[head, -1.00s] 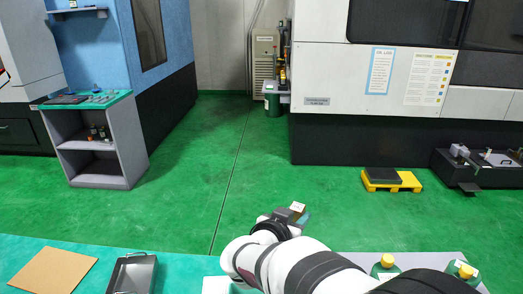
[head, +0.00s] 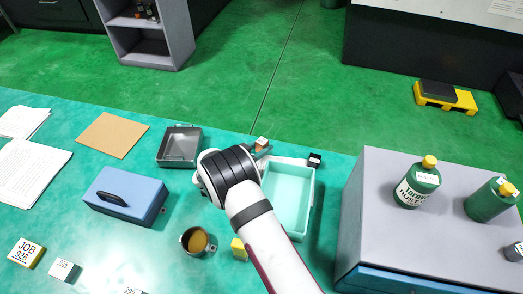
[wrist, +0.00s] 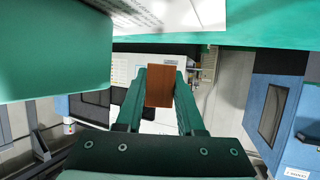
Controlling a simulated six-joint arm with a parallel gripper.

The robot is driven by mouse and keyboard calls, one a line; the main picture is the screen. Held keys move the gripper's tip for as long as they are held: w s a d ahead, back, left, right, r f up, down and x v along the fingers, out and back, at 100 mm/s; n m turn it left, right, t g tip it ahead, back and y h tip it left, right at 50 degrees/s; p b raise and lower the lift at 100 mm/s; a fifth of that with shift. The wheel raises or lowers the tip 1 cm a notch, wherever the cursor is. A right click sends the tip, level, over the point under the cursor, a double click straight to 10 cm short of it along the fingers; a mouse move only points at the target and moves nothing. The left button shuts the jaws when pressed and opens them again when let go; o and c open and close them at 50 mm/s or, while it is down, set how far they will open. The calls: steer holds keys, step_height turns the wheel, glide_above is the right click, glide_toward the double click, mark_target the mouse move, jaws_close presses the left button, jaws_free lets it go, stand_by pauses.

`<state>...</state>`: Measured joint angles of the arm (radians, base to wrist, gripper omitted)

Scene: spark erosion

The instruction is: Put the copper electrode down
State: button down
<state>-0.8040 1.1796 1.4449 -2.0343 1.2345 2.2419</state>
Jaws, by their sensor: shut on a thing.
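The copper electrode (wrist: 160,86) is a reddish-brown block between my gripper's two green fingers in the wrist view. My gripper (wrist: 160,88) is shut on it. In the head view, the electrode (head: 262,144) shows as a small orange-brown block with a pale top, just beyond my arm. The arm hides most of my gripper there. They are near the far edge of the teal table, close to the far-left corner of a mint tray (head: 307,215). I cannot tell the electrode's height above the table.
A grey metal tray (head: 179,160) lies left of my arm. A blue box (head: 125,194), a cup (head: 196,241) and a yellow block (head: 239,249) stand nearer. A grey cabinet (head: 420,235) with green bottles rises at right.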

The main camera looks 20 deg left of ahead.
steer(key=shift+f, duration=1.05)
steer(key=shift+f, duration=0.6)
steer(key=c, duration=0.8)
jaws_free()
steer(key=shift+d, duration=0.1)
steer(key=shift+r, duration=0.35)
steer(key=v, duration=1.2)
steer(key=shift+r, duration=0.3)
